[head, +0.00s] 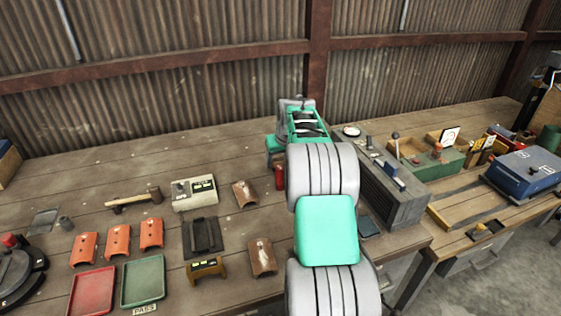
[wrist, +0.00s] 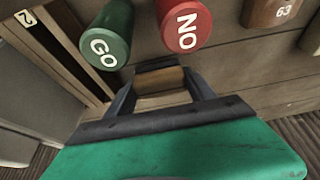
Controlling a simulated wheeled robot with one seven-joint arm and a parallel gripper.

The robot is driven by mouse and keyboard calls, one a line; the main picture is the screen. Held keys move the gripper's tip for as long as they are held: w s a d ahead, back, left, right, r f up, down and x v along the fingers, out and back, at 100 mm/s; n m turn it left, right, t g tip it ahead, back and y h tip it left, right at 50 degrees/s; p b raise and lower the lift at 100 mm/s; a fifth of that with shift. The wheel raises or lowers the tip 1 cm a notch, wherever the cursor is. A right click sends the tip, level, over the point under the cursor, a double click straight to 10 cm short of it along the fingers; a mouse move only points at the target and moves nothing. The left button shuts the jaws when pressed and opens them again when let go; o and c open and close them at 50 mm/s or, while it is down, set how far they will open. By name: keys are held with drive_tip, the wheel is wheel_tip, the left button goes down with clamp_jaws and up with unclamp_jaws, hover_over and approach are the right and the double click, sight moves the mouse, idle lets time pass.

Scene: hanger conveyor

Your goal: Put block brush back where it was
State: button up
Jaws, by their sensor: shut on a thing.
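My gripper (wrist: 160,88) is shut on the block brush (wrist: 160,77), a small brown wooden block with a darker strip along its far side. The brush sits between the two dark fingers in the wrist view, just in front of a green GO cylinder (wrist: 106,34) and a red NO cylinder (wrist: 184,25). I cannot tell whether the brush touches the bench. In the head view my arm hides the fingers and the brush; the red cylinder (head: 279,177) shows just left of my arm.
A grey vented machine (head: 395,190) stands right of my arm on the wooden bench (head: 100,165). Brown curved pieces (head: 245,193), orange pieces (head: 118,239), a hammer (head: 133,200) and red (head: 91,291) and green (head: 143,281) trays lie left. The back left bench is mostly clear.

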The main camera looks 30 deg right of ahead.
drive_tip(key=shift+f, duration=0.45)
drive_tip(key=shift+f, duration=0.15)
drive_tip(key=shift+f, duration=0.15)
drive_tip(key=o, duration=1.3)
drive_tip(key=shift+r, duration=0.45)
drive_tip(key=b+v, duration=0.1)
drive_tip(key=v, duration=1)
drive_tip(key=shift+s+r, duration=0.2)
drive_tip(key=shift+r, duration=0.1)
drive_tip(key=shift+a, duration=0.1)
